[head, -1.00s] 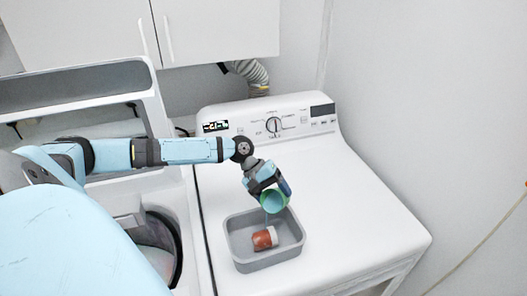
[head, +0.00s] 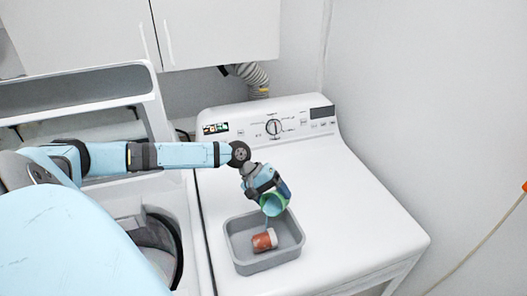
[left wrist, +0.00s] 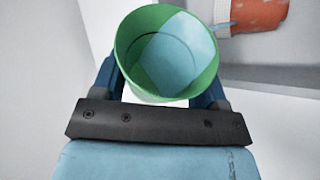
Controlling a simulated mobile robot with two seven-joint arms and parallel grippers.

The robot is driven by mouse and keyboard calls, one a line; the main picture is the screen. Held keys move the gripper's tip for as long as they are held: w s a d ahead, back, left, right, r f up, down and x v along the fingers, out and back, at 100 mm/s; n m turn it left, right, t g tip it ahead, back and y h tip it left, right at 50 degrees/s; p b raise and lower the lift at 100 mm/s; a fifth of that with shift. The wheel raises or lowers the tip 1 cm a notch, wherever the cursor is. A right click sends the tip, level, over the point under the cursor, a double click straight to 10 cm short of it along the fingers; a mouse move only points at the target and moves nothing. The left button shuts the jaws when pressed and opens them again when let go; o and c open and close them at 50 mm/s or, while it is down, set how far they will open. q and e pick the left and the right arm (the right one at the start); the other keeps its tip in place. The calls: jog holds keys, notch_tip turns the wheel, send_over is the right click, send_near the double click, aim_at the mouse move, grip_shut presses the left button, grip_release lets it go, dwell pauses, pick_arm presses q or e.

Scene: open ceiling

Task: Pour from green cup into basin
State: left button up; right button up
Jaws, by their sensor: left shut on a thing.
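My left gripper (head: 268,188) is shut on the green cup (head: 273,204) and holds it above the back part of the grey basin (head: 237,252). The cup is tilted, with its mouth facing toward the front. In the left wrist view the cup (left wrist: 128,42) sits between my fingers, and its pale blue inside looks empty of loose things. An orange-red bottle with a white cap (head: 264,240) lies on its side in the basin. Part of it also shows in the left wrist view (left wrist: 262,12). My right gripper is in neither view.
The basin stands on a white dryer top (head: 350,215), which is clear to the right. A control panel (head: 275,127) rises at the back. An open washer (head: 160,245) is on the left, below my arm. Cabinets (head: 215,32) hang on the back wall.

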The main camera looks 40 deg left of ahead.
pick_arm(q)
jog(key=shift+s+f+m+t, duration=0.2)
jog(key=shift+f+m+t, duration=0.1)
jog(key=shift+t, duration=0.3)
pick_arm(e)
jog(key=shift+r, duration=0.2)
pick_arm(q)
jog(key=shift+s+p, duration=0.1)
jog(key=shift+p, duration=0.25)
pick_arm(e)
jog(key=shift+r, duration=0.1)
pick_arm(q)
jog(key=shift+s+d+r, duration=0.1)
jog(key=shift+r, duration=0.05)
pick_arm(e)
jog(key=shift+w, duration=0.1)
pick_arm(q)
jog(key=shift+s+t, duration=0.15)
jog(key=shift+t, duration=0.25)
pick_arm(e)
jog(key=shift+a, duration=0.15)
pick_arm(q)
jog(key=shift+s+r, duration=0.1)
jog(key=shift+s, duration=0.05)
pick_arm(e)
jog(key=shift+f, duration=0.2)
pick_arm(q)
jog(key=shift+s+m+y, duration=0.1)
jog(key=shift+m+y, duration=0.2)
